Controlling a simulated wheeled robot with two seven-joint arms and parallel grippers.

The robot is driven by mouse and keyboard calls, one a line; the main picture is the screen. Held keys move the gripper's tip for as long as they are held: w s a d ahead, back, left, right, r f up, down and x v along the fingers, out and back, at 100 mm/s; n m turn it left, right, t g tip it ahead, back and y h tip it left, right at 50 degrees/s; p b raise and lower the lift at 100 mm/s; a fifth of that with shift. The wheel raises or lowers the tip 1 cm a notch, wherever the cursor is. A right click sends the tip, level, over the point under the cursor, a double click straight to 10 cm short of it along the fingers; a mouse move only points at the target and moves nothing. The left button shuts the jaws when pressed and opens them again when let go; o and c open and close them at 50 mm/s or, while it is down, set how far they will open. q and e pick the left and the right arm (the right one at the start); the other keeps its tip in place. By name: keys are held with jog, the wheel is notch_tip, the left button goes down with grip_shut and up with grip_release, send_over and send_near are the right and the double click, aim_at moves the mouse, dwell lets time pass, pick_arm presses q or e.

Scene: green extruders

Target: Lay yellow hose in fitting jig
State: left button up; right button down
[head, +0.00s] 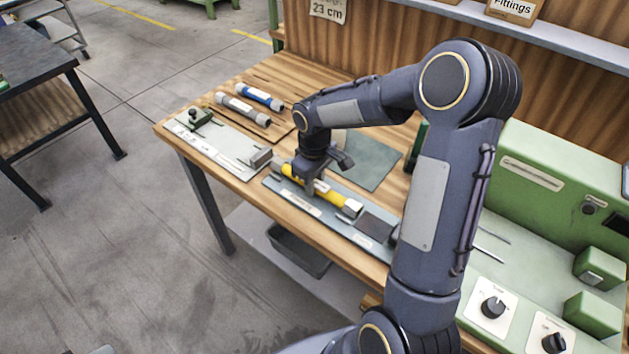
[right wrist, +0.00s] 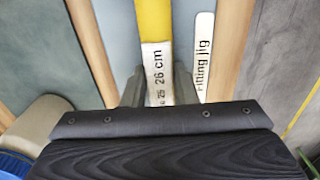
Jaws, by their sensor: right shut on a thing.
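The yellow hose (head: 328,194) has metal end fittings and a white band reading 26 cm. My right gripper (head: 308,186) points down and is shut on it around the white band. In the right wrist view the yellow hose (right wrist: 152,22) runs up between the gripper's fingers (right wrist: 158,88). The fitting jig (head: 338,222) is a long blue-grey plate at the table's front edge, and the hose lies along it from above. I cannot tell whether the hose touches the jig. The jig's label (right wrist: 202,60) lies beside the hose. My left gripper is not in view.
A blue hose (head: 259,96) and a grey hose (head: 243,109) lie at the back left. A pale plate (head: 222,146) with a green-black clamp is left of the jig. A grey-green mat (head: 372,162) lies behind. A green machine (head: 555,180) stands on the right.

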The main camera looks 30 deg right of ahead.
jog(key=shift+f, duration=0.2)
jog(key=c, duration=1.1)
grip_release()
jog(key=shift+r, duration=0.1)
jog(key=shift+c, duration=0.2)
notch_tip(320, 180, up, 12)
jog(key=s+a+m+t+y, duration=0.2)
jog(key=s+a+m, duration=0.1)
jog(key=s, duration=0.8)
jog(key=s+a+m+t+y, duration=0.1)
jog(key=s+a+m+t, duration=0.2)
jog(key=s, duration=0.8)
jog(key=shift+a+r+t+y, duration=0.3)
jog(key=shift+a+y, duration=0.1)
jog(key=shift+a, duration=0.25)
